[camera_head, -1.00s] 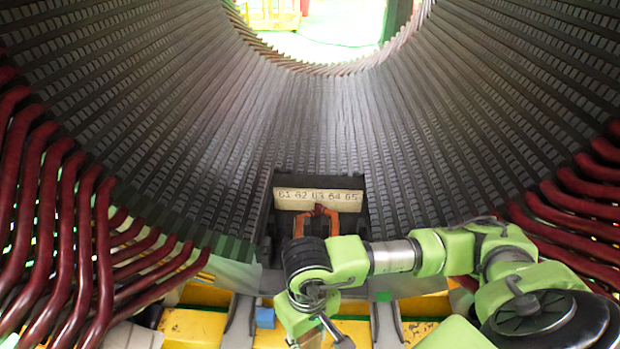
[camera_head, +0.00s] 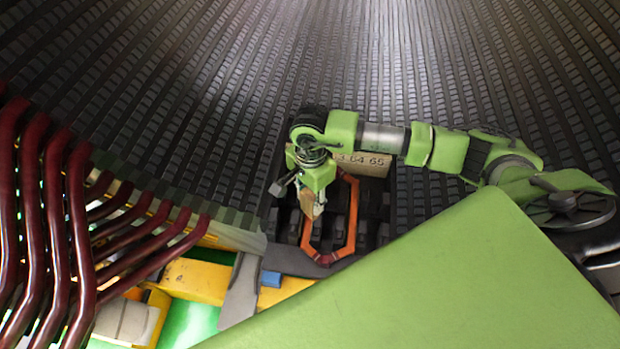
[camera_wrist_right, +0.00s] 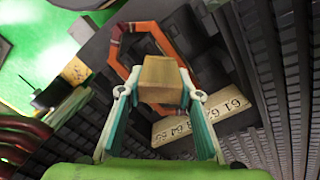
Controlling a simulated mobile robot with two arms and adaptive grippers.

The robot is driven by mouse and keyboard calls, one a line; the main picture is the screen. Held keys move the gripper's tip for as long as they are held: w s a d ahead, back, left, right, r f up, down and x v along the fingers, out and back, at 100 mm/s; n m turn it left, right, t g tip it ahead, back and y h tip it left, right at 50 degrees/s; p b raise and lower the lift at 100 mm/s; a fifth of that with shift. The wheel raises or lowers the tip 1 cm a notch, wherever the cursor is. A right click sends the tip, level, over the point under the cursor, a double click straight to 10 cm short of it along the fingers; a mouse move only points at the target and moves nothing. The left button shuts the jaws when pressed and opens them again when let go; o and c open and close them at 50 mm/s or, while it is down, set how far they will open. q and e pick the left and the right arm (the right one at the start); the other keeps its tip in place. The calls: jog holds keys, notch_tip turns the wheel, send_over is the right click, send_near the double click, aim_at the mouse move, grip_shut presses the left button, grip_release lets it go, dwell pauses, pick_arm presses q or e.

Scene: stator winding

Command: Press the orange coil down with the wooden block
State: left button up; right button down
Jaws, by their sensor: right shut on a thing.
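The orange coil (camera_head: 351,215) is a long six-sided loop with dark bands. It lies in the slots at the bottom of the stator, below the numbered plate. My right gripper (camera_head: 310,190) is shut on the wooden block (camera_head: 308,204) and points down beside the coil's left side. In the right wrist view the block (camera_wrist_right: 161,80) sits between the two fingers, in front of the coil (camera_wrist_right: 122,50), and hides part of it. I cannot tell whether block and coil touch. My left gripper is not in view.
The numbered plate (camera_head: 365,163) stands behind the coil, partly hidden by my right arm. Dark red bars (camera_head: 75,220) stick out at the left. A small blue block (camera_head: 271,279) lies near the yellow supports (camera_head: 195,280). Ridged stator walls rise around the coil.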

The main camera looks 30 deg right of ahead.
jog(key=w+d+f+m, duration=0.3)
jog(key=w+m, duration=0.3)
jog(key=m, duration=0.4)
jog(key=shift+s+f+b, duration=0.1)
jog(key=shift+f+b, duration=3.15)
jog(key=shift+f, duration=1)
jog(key=shift+f+b, duration=0.45)
jog(key=shift+b, duration=0.1)
jog(key=shift+s+f, duration=0.1)
jog(key=shift+f, duration=0.1)
jog(key=shift+r, duration=0.1)
